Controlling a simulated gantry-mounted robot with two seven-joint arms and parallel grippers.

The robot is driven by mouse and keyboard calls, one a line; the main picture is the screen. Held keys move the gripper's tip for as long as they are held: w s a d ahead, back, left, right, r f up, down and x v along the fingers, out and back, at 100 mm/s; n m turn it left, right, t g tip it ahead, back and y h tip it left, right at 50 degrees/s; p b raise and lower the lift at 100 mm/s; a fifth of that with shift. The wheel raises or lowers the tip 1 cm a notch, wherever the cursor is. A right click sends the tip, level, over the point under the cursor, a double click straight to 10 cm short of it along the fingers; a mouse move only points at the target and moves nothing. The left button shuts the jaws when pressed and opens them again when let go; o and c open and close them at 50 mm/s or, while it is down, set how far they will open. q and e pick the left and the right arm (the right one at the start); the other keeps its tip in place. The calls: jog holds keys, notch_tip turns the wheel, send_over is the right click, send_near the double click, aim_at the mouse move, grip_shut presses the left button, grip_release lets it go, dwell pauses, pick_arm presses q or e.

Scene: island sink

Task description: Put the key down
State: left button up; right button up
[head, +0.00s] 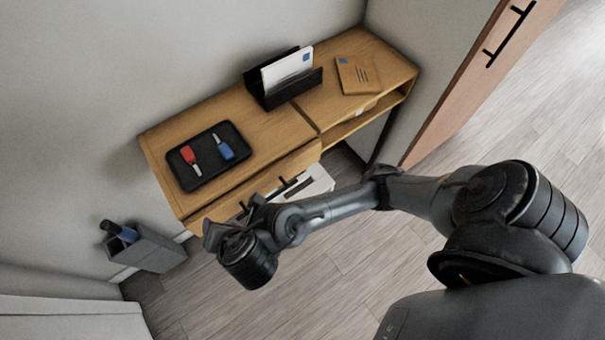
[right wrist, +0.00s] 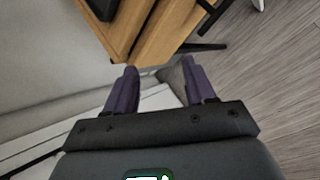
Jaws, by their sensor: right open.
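A red key (head: 190,157) and a blue key (head: 225,149) lie apart on a black tray (head: 205,178) at the left end of a wooden console table (head: 270,129). My right gripper (right wrist: 160,78) is open, with nothing between its two purple-grey fingers. In the head view my right gripper (head: 212,236) is in front of the table's left end, away from the tray, its fingers partly hidden by the wrist. A dark corner of the tray (right wrist: 100,8) shows at the top of the right wrist view. My left gripper is not in view.
A black letter holder (head: 283,89) with white envelopes and a brown envelope (head: 356,75) are on the table. A drawer with a black handle (head: 291,181) is below the top. A grey bin (head: 150,248) holding dark items stands on the floor at left.

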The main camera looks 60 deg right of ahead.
jog(key=s+d+f+m+g, duration=0.2)
jog(key=s+d+f+m, duration=0.2)
jog(key=s+d+m, duration=0.3)
jog(key=s+d+f+m+g+y, duration=0.1)
jog(key=s+d+f+m, duration=0.4)
jog(key=m, duration=0.8)
jog(key=shift+s+d+f+m+g+y, duration=0.2)
jog(key=shift+s+d+m+g+y, duration=0.15)
jog(key=shift+s+d+g, duration=0.55)
notch_tip(320, 180, up, 46)
jog(key=p, duration=4.6)
jog(key=shift+a, duration=0.1)
